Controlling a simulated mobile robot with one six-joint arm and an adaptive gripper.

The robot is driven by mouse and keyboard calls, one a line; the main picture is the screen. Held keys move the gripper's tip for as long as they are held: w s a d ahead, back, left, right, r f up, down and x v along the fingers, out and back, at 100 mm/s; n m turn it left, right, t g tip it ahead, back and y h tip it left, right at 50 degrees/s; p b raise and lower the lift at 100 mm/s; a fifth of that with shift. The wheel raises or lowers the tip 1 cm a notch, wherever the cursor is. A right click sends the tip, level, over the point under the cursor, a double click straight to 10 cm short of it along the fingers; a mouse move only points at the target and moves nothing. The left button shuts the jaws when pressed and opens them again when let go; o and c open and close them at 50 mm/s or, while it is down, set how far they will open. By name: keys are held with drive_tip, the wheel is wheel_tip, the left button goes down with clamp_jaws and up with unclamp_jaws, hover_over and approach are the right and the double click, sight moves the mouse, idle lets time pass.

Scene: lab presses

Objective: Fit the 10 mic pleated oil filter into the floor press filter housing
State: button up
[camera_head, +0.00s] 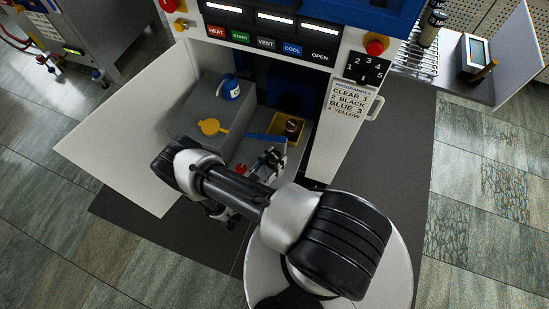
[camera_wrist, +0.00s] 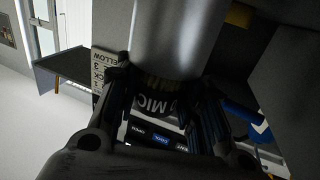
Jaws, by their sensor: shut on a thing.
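In the wrist view, my gripper (camera_wrist: 163,95) is shut on the 10 mic pleated oil filter (camera_wrist: 154,104). A smooth silver cylinder (camera_wrist: 180,38), which looks like the filter housing, is directly above the filter in the picture. The pleated end meets the cylinder's edge there; I cannot tell how far it is inside. In the head view, my gripper (camera_head: 266,166) is low in the open cabinet of the floor press, and my arm hides much of the filter and housing.
A yellow tray (camera_head: 299,139) holds a dark brown object (camera_head: 291,127). The open white door (camera_head: 120,130) bounds the left; the press's white side panel (camera_head: 335,135) bounds the right.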

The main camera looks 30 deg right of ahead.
drive_tip(key=o, duration=1.2)
drive_tip(key=shift+c, duration=0.2)
drive_tip(key=shift+f, duration=0.1)
drive_tip(key=v, duration=1.2)
